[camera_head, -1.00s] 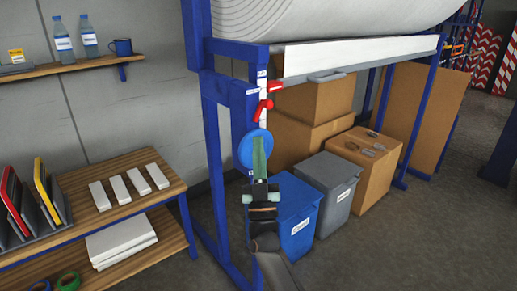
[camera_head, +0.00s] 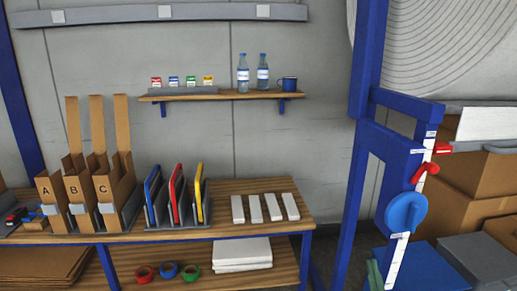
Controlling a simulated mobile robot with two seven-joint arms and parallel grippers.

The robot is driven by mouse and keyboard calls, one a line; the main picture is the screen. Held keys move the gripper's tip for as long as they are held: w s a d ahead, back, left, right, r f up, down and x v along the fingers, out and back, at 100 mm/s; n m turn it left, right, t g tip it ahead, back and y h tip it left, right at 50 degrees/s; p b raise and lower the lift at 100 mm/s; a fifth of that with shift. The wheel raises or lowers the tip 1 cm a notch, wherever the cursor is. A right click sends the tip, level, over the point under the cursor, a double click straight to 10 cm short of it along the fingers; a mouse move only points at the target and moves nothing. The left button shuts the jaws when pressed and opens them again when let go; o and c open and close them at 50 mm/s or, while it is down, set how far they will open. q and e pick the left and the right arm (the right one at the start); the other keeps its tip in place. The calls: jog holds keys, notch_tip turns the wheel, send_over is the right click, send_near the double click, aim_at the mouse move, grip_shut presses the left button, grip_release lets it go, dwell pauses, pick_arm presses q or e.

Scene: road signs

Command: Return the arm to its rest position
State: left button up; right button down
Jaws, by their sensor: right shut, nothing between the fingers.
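My right gripper (camera_head: 374,275) shows only as greenish fingertips at the bottom edge, right of centre. It is shut with nothing seen between the fingers. The rest of it and its arm are out of the frame. The fingertips are in front of the blue frame, below and left of the round blue disc (camera_head: 406,212), and apart from the disc in the picture. My left gripper is not in view.
A wooden workbench (camera_head: 330,237) stands left, with card holders (camera_head: 112,190), coloured tablets (camera_head: 176,195) and white blocks (camera_head: 255,208). A shelf (camera_head: 220,95) holds bottles and a mug. The blue frame post (camera_head: 368,60) and a blue bin (camera_head: 425,270) stand right.

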jog(key=s+a+f+g+y, duration=0.1)
jog(key=s+a+f+g, duration=0.2)
jog(key=s+f, duration=0.5)
jog(key=s+a+f+g+y+p, duration=0.1)
jog(key=s+a+f+g, duration=0.2)
jog(key=s+f+g, duration=0.2)
jog(key=s+a+f+g+y+p, duration=0.1)
jog(key=s+a+f+g, duration=0.3)
jog(key=s+f, duration=0.7)
jog(key=shift+s+f+g+y, duration=0.4)
jog(key=shift+f+g+y, duration=0.2)
